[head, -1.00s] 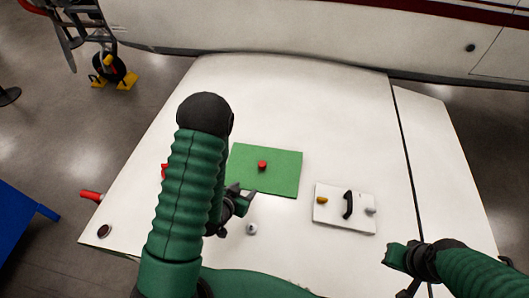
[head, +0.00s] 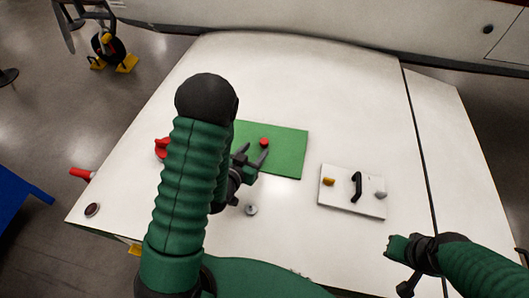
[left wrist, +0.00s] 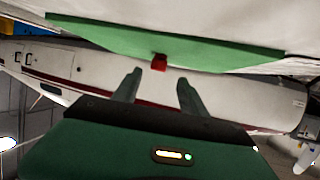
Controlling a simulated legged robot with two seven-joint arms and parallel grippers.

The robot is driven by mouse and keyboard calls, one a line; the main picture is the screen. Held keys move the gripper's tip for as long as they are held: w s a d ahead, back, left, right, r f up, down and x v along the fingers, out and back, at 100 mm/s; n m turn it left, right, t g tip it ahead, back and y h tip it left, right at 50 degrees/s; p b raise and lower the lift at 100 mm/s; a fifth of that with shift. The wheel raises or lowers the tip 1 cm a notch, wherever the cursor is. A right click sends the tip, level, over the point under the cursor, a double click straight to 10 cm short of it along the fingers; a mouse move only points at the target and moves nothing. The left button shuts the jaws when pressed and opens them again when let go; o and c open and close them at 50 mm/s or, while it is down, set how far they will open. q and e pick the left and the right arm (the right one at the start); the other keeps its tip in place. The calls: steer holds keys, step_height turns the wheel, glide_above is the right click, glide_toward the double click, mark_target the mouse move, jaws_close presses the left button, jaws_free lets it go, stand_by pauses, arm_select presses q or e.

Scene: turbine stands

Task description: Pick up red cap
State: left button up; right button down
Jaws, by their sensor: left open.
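The small red cap (head: 264,142) stands on the green mat (head: 290,160) on the white wing surface. In the left wrist view the red cap (left wrist: 159,63) is at the edge of the green mat (left wrist: 215,57), just beyond and between the fingertips. My left gripper (head: 254,155) is open and empty, its fingers pointing at the cap from the near side. Its open fingers (left wrist: 160,80) also show in the left wrist view, apart from the cap. My right gripper (head: 396,262) is at the lower right, far from the cap; its jaw state is unclear.
A white panel (head: 340,202) with a yellow knob, black handle and grey knob lies right of the mat. A small grey piece (head: 251,210) sits near my left gripper. Red items (head: 82,174) are at the left. The wing beyond the mat is clear.

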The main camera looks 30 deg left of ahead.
mark_target(263, 143)
arm_select(q)
steer(key=shift+w+f+b, duration=0.15)
steer(key=shift+w+b, duration=0.05)
steer(key=shift+b, duration=0.3)
arm_select(e)
steer(key=shift+s+f, duration=0.25)
steer(key=shift+f, duration=0.8)
arm_select(q)
steer(key=b, duration=0.1)
steer(key=w+f+b, duration=0.1)
steer(key=b, duration=0.1)
steer(key=shift+w+f, duration=0.1)
steer(key=shift+w, duration=0.15)
arm_select(e)
steer(key=x, duration=0.3)
steer(key=shift+s, duration=0.25)
arm_select(q)
steer(key=w, duration=0.3)
steer(key=shift+d+f, duration=0.15)
steer(key=shift+f, duration=0.05)
steer(key=shift+w+f, duration=0.15)
steer(key=shift+w, duration=0.2)
arm_select(e)
steer(key=shift+w, duration=0.1)
arm_select(q)
steer(key=shift+c, duration=0.4)
steer(key=shift+s, duration=0.1)
steer(key=shift+c, duration=1.1)
jaws_close()
